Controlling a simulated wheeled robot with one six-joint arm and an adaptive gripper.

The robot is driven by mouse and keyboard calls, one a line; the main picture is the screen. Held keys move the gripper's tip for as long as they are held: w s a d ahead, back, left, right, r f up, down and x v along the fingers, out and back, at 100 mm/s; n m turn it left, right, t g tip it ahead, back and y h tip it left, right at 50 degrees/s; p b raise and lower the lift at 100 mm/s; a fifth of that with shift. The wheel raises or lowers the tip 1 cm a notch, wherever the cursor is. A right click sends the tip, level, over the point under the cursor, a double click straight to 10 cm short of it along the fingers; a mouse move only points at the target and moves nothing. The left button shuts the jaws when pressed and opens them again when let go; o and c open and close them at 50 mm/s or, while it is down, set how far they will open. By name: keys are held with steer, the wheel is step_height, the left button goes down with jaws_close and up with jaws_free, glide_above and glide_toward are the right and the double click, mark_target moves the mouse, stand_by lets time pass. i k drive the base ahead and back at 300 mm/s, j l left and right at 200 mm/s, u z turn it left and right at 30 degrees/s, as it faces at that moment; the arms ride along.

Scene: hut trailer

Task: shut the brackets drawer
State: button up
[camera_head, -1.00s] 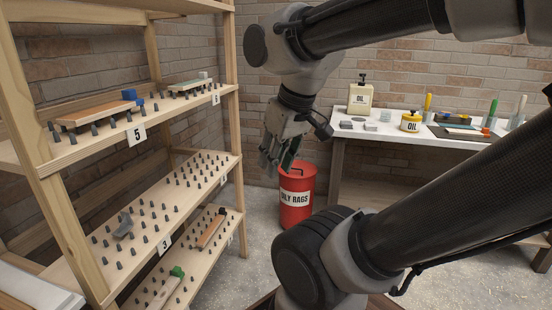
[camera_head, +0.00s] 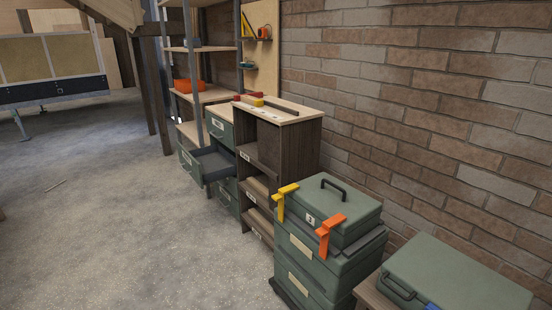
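A green-grey drawer (camera_head: 214,174) stands pulled out to the left from a green drawer cabinet (camera_head: 220,130), at left of centre in the head view. Its dark inside shows from above and looks empty. A pale label is on the drawer front, too small to read, so I cannot tell whether it is the brackets drawer. Other drawers above and below it look shut. The cabinet is partly hidden by a dark wooden shelf unit. My gripper is not in view.
The dark wooden shelf unit (camera_head: 288,142) stands right of the cabinet. Stacked green cases (camera_head: 325,255) with yellow and orange clamps stand nearer, with another green case (camera_head: 455,278) at the lower right. Open concrete floor (camera_head: 110,235) lies left of the drawer.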

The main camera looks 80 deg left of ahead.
mark_target(209, 164)
steer(key=u, duration=3.45)
steer(key=i+u, duration=0.1)
steer(key=i, duration=1.1)
steer(key=i+l+u, duration=0.15)
steer(key=i, duration=0.45)
steer(key=i+u, duration=0.1)
steer(key=i, duration=0.5)
steer(key=i+l+u, duration=0.1)
steer(key=i, duration=0.5)
steer(key=i+l, duration=0.35)
steer(key=i, duration=0.2)
steer(key=j+u, duration=0.05)
